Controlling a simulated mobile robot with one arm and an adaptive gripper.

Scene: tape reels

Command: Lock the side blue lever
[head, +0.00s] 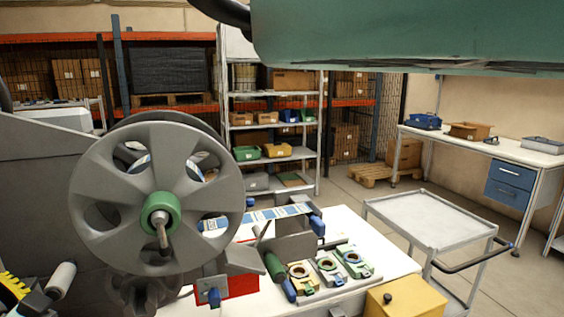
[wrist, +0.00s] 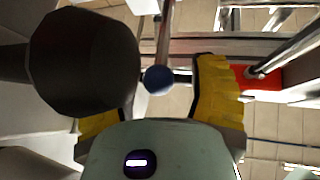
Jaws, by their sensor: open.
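In the wrist view a blue ball knob (wrist: 158,79) sits on the end of a thin metal rod. It looks like the side blue lever's knob. My gripper (wrist: 160,95) is open with the knob showing between its two yellow ridged fingers; I cannot tell whether it touches. A dark round cylinder (wrist: 85,62) hides most of the left finger. In the head view only part of my gripper's yellow pad (head: 12,290) shows at the lower left edge. Other blue knobs show on the machine, one below the reel (head: 214,297) and one at the right (head: 318,226).
A large grey reel (head: 190,235) with a green hub (head: 158,213) stands on the machine. Several small clamps sit at the front, beside a yellow box (head: 405,300). A grey trolley (head: 425,215) stands on the right. Metal rails and a red part (wrist: 258,78) lie beside the right finger.

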